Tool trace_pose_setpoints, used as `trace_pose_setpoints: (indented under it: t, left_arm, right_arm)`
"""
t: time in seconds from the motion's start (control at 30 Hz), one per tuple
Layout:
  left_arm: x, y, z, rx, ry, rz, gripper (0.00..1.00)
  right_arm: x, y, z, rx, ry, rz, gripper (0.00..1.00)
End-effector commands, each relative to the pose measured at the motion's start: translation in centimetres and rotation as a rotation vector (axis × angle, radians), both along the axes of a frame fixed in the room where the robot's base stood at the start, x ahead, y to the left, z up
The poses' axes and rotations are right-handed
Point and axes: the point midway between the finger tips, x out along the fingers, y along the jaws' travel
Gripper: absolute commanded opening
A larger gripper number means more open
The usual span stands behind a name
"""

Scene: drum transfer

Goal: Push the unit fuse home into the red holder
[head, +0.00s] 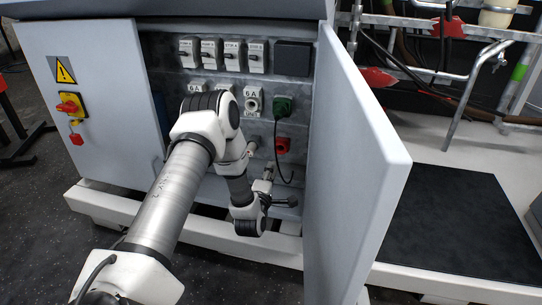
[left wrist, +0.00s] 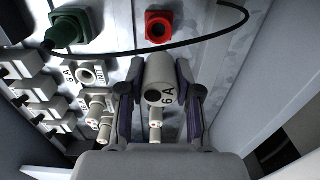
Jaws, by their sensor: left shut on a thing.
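The red holder (head: 284,145) sits on the panel inside the open cabinet, below the green fitting. In the left wrist view the red holder (left wrist: 158,27) shows a dark round opening, beyond my fingertips. My left gripper (head: 268,172) is just below and left of it in the head view, partly covered by my arm. In the left wrist view my left gripper (left wrist: 158,75) is shut on the pale unit fuse (left wrist: 156,68). The fuse is marked 6 A and has a dark round end. It stands apart from the red holder. My right gripper is not in view.
A green fitting (head: 283,106) with a hanging black cord is above the red holder. The white 6 A UNIT holder (head: 253,101) is left of it. The open cabinet door (head: 355,160) stands close on the right. Several switches are above.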

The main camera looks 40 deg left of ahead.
Motion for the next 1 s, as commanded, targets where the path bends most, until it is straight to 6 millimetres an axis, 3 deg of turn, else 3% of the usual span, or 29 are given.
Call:
trace_pose_setpoints:
  t: [0.6,1.0]
  left_arm:
    - [5.2,2.8,-0.1,0.001,-0.003,0.000,0.00]
    - [5.9,3.2,0.1,0.000,-0.001,0.000,0.00]
  right_arm:
    - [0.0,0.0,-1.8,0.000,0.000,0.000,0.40]
    - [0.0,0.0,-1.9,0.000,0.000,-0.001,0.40]
